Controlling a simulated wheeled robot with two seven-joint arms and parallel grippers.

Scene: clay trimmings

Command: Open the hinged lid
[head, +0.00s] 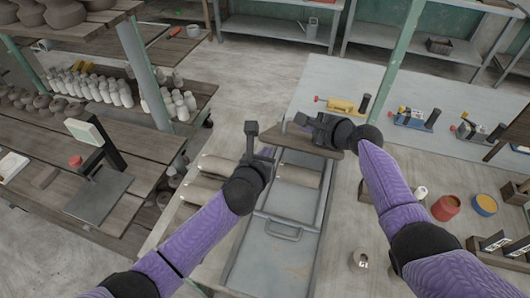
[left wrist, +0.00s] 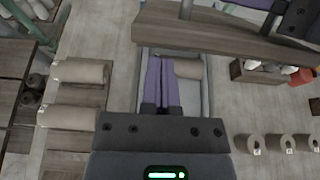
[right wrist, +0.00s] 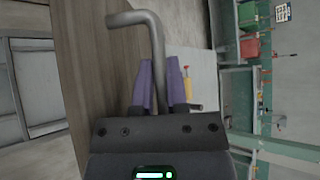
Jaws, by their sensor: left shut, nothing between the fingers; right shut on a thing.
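The wooden lid (head: 318,144) is raised at the far end of a grey metal bin (head: 322,205), whose inside shows in front of it. The lid also shows in the left wrist view (left wrist: 215,32) and the right wrist view (right wrist: 90,60). My right gripper (head: 305,119) is shut on a bent grey handle (right wrist: 155,38) beside the lid's wood. My left gripper (head: 252,130) is shut and empty, to the left of the lid; its closed fingers (left wrist: 161,85) show over the bin. I cannot tell whether it touches the lid.
Clay rolls (head: 222,166) lie left of the bin, and one (head: 296,175) lies in it. A metal handle (head: 283,231) sits on the bin's near part. Wooden shelves with bottles (head: 105,90) stand at left. Red (head: 446,207) and blue-rimmed (head: 485,204) pots stand at right.

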